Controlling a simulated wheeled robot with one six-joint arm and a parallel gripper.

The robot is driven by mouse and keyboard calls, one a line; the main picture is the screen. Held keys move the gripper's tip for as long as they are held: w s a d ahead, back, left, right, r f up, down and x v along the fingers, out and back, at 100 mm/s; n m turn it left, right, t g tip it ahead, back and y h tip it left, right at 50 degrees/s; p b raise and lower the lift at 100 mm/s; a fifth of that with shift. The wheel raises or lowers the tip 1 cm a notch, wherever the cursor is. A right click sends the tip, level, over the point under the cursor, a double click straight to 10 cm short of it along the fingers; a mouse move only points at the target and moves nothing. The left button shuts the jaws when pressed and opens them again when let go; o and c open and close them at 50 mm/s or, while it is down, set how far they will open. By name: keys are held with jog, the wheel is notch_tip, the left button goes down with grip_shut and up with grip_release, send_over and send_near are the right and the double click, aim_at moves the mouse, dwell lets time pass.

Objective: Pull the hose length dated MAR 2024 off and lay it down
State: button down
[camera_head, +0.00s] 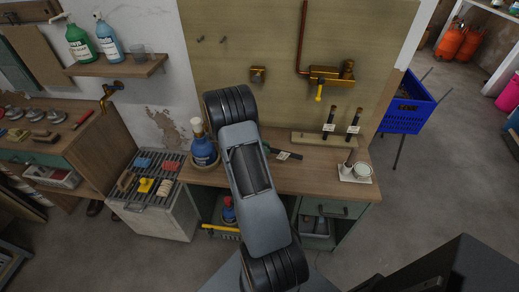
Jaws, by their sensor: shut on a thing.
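Two dark hose lengths with pale tags, a left one (331,117) and a right one (354,121), stand upright on a wooden strip (318,138) at the back of the bench. A third dark length with a pale tag (284,155) lies roughly level, sticking out from behind my arm; its left end is hidden. I cannot tell whether it rests on the bench or is held. The tag dates are too small to read. My gripper is hidden behind my arm, which covers the middle of the view.
The wooden bench (315,178) carries a blue bottle (203,150) left of my arm and a small white tray (356,178) with a cup at the right. A brass tap fitting (331,76) projects from the back board. A blue crate (405,108) stands beyond the right end.

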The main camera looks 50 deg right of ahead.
jog(key=shift+d+f, duration=0.15)
jog(key=shift+d, duration=0.15)
jog(key=shift+s+d+f+b, duration=0.1)
jog(key=shift+s+f+b, duration=0.05)
jog(key=shift+f+b, duration=2.3)
jog(key=shift+f, duration=0.55)
jog(key=c, duration=0.9)
grip_release()
jog(key=v, duration=0.7)
jog(key=shift+w+a, duration=0.2)
